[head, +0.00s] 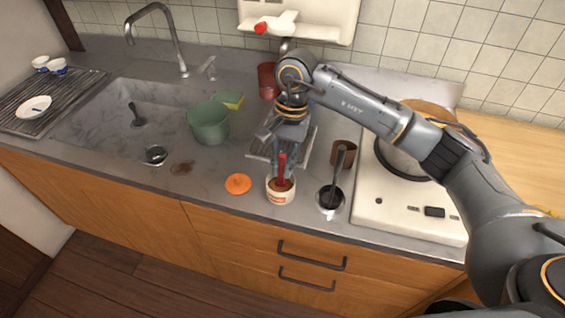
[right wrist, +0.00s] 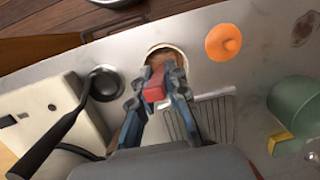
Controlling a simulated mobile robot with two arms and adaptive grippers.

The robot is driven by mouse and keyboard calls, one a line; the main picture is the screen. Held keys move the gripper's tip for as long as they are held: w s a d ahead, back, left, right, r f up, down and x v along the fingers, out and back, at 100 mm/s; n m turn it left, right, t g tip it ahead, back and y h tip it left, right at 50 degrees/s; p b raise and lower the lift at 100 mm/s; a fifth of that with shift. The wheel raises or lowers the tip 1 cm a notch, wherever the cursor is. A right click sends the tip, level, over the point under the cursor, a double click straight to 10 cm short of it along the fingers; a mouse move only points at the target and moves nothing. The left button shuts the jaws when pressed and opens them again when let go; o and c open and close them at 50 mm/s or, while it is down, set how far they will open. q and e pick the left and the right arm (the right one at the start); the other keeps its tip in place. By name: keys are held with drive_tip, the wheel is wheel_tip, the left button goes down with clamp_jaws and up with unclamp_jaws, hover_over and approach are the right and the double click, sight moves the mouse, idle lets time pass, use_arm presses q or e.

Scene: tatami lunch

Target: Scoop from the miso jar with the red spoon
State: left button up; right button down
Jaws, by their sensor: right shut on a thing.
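The miso jar (head: 281,196) is a small cream tub with a red label and brown miso inside, upright near the counter's front edge. My right gripper (head: 283,165) is above it, shut on the red spoon (head: 282,173), whose lower end goes down into the jar. In the right wrist view, the red spoon handle (right wrist: 155,93) is between the fingers of the gripper (right wrist: 158,88), and the jar's rim (right wrist: 166,48) shows beyond. The spoon's bowl is hidden. The orange lid (head: 238,184) lies flat on the counter left of the jar. My left gripper is not in view.
The stove (head: 385,205) is farther right. A green pot (head: 209,122) stands left.

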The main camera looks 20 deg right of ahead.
drive_tip(key=shift+r+p, duration=1.65)
drive_tip(key=shift+r, duration=2.6)
